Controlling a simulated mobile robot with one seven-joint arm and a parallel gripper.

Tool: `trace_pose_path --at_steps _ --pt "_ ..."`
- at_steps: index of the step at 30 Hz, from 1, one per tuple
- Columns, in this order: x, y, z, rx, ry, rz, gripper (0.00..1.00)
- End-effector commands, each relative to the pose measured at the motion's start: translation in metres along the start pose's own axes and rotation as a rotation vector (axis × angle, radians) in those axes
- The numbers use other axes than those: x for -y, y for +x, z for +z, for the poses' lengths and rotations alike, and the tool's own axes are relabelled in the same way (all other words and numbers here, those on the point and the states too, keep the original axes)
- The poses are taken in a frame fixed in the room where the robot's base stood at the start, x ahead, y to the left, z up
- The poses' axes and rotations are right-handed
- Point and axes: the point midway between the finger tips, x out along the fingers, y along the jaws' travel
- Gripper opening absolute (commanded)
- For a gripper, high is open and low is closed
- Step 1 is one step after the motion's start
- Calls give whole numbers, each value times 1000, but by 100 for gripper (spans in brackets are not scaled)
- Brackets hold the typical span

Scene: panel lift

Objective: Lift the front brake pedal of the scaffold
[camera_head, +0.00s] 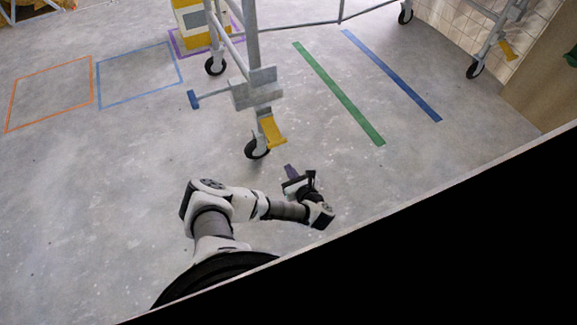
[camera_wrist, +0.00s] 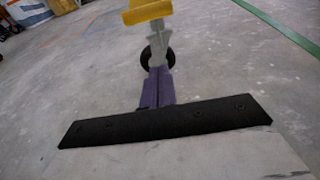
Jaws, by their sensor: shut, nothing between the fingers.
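The scaffold (camera_head: 253,45) stands upright ahead of my arm. Its nearest leg ends in a black caster wheel (camera_head: 257,149) with a yellow brake pedal (camera_head: 273,131) jutting toward the lower right. In the wrist view the yellow pedal (camera_wrist: 147,11) shows at the top edge, partly cut off, with the wheel (camera_wrist: 146,58) below it. My gripper (camera_head: 290,170) has purple fingers and is just in front of the wheel, below and to the right of the pedal. In the wrist view its fingers (camera_wrist: 158,85) are together and empty, pointing toward the caster. They appear apart from the pedal.
Other casters (camera_head: 215,66) stand farther back, one at the right with a yellow pedal (camera_head: 508,50). A blue-ended bar (camera_head: 193,99) sticks out left of the near leg. Green (camera_head: 340,95) and blue floor strips lie at right. The floor around my gripper is clear.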

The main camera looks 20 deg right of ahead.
Motion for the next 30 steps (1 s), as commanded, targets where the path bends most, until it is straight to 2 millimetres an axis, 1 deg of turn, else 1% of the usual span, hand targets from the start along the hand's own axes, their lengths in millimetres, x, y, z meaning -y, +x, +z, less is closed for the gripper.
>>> trace_pose_path --at_steps 1,9,12,13,14,18,23,30 --pt "0 11 -2 4 0 1 0" --pt "1 69 -4 4 -2 1 0" --pt "1 88 -2 3 -3 -1 0" --pt "2 83 8 0 -5 -4 0" --pt "2 80 13 -1 -6 -3 0" --pt "1 75 28 -1 -5 -2 0" --pt "1 71 36 -2 -4 -1 0" --pt "1 70 38 -3 -4 -1 0"
